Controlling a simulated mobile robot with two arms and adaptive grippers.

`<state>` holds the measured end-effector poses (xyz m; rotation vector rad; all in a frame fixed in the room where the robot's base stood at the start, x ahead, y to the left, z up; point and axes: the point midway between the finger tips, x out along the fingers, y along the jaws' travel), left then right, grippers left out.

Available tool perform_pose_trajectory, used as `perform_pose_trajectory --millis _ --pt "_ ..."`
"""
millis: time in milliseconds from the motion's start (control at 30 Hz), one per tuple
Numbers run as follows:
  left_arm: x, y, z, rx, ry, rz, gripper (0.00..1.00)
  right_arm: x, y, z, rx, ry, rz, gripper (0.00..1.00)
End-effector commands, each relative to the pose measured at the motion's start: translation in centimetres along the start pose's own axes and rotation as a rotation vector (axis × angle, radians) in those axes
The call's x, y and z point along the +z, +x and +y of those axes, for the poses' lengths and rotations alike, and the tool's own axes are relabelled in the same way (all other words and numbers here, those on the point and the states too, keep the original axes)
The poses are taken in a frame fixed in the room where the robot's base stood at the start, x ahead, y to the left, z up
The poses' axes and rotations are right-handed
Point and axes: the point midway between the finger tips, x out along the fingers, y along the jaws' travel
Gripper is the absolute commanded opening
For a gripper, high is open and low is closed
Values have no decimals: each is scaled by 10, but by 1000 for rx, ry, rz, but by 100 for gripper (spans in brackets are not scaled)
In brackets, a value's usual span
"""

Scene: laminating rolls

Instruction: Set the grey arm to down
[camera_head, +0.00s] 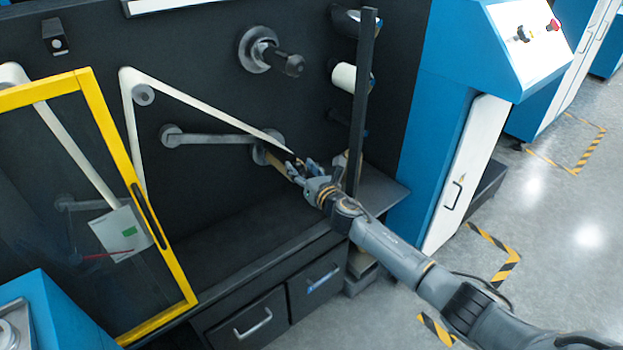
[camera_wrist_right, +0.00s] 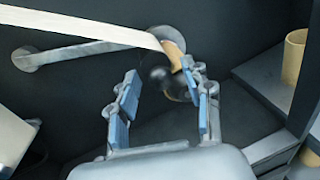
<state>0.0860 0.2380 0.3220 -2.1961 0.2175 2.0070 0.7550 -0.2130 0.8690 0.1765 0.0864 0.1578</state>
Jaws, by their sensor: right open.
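The grey arm (camera_head: 215,139) lies about level against the dark machine panel, from a round pivot at its left to a disc at its right end. It also shows in the right wrist view (camera_wrist_right: 85,52), partly covered by a white strip. A tan cylinder (camera_wrist_right: 173,55) and a dark round end sit at its right end. My right gripper (camera_head: 297,170) is open just right of and below that end. In the right wrist view its blue-padded fingers (camera_wrist_right: 162,95) stand apart on either side of the dark round end. I cannot tell whether they touch it. My left gripper is not in view.
A white strip (camera_head: 195,100) slants down to the arm's right end. A dark upright post (camera_head: 361,105) stands close to my right gripper. A yellow-framed door (camera_head: 118,150) is at the left. A dark shelf (camera_head: 225,238) with drawers lies below.

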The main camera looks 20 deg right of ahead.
Motion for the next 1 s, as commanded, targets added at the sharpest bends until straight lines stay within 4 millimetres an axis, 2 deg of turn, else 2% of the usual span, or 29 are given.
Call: perform_pose_trajectory --millis 600,800,1000 --pt "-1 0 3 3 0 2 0 -2 -99 0 0 1 4 50" --pt "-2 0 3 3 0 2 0 -1 -113 0 1 2 3 50" --pt "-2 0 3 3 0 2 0 -1 -114 0 0 2 2 50"
